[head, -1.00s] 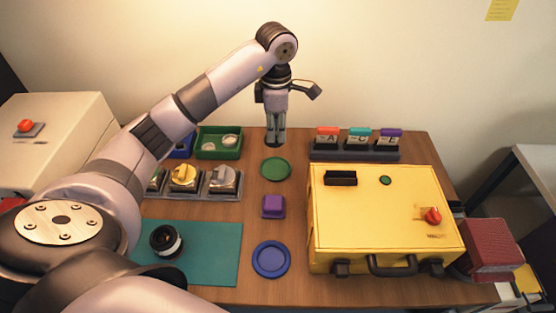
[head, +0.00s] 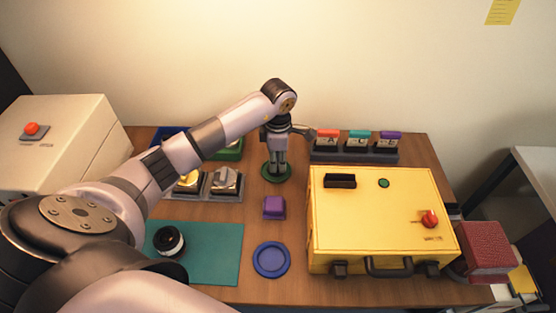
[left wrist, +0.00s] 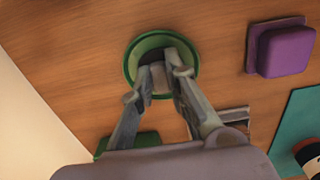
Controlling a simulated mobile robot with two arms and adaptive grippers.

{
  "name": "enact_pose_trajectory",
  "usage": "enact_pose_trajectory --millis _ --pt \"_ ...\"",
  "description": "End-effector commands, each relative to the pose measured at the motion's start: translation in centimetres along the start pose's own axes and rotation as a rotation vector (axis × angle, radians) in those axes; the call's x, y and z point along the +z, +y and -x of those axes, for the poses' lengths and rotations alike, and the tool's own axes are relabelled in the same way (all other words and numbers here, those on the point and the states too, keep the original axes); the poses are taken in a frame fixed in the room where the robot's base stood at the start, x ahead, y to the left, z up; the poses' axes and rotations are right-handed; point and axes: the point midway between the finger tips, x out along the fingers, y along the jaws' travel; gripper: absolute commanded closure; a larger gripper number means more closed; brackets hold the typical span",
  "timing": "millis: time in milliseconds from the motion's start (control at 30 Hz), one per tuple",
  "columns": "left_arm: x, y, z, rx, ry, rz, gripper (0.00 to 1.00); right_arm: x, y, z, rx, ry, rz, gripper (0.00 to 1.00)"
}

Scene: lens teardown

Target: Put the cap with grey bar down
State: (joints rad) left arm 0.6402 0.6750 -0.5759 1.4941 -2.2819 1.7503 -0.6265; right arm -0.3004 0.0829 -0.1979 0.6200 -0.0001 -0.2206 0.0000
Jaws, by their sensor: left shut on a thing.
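The green round dish (head: 265,176) stands on the table beyond the purple block. My left gripper (head: 277,174) points straight down over it, with its fingertips at the dish. In the left wrist view my left gripper (left wrist: 163,76) is shut on a small grey-and-dark piece (left wrist: 152,58), which looks like the cap with grey bar. It is inside the outline of the green rim (left wrist: 132,52). The fingers hide most of the cap, and I cannot tell whether it touches the dish. My right gripper is not in view.
The purple block (head: 273,208) and blue dish (head: 271,260) are nearer. A dark round lens part (head: 168,241) sits on the teal mat (head: 215,260). A yellow case (head: 370,220) stands right. A rack (head: 355,155) with coloured tabs is behind it. A grey tray (head: 207,196) holds knob-like pieces.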

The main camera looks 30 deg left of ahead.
Motion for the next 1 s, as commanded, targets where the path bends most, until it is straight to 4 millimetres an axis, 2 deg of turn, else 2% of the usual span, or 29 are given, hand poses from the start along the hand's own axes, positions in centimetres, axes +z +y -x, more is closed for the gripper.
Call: enact_pose_trajectory --millis 133,167,433,767,867,1000 --pt "0.0 0.0 -0.5 0.0 0.001 0.0 0.97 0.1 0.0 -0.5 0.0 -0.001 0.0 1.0" --pt "0.0 0.0 -0.4 0.0 0.001 0.0 0.84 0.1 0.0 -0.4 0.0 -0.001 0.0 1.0" --pt "0.0 0.0 -0.3 -0.001 0.001 0.0 0.66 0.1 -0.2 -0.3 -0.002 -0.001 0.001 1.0" --pt "0.0 0.0 -0.1 -0.001 0.0 0.0 0.66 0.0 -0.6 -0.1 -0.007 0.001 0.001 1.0" --pt "0.0 0.1 0.5 0.003 -0.001 0.0 0.66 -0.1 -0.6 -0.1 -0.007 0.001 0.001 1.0" --pt "0.0 0.2 2.8 0.006 0.0 -0.001 0.66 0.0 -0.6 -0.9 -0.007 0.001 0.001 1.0"
